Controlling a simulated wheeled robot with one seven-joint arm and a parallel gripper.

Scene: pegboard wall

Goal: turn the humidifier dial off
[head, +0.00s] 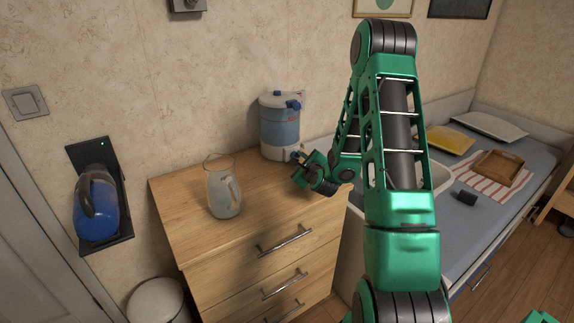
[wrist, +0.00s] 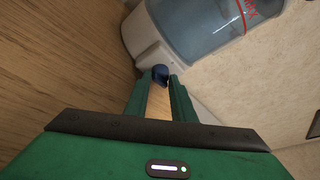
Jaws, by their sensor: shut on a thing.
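The humidifier (head: 279,124) stands at the back of the wooden dresser top, with a blue tank, a white base and a blue part on its lid. Its dark blue dial (wrist: 160,73) is on the white base, which shows in the wrist view (wrist: 150,54). My gripper (head: 299,157) reaches the front of the base from the right. In the wrist view, the fingertips (wrist: 159,79) are closed in on the dial, one on each side. The dial's pointer and markings cannot be made out.
A pale jug (head: 224,193) with a wire handle stands on the dresser top (head: 180,192), left of my gripper. A blue vacuum (head: 96,208) hangs on the wall at left. A bed with a tray (head: 497,168) is at right. The dresser's front middle is clear.

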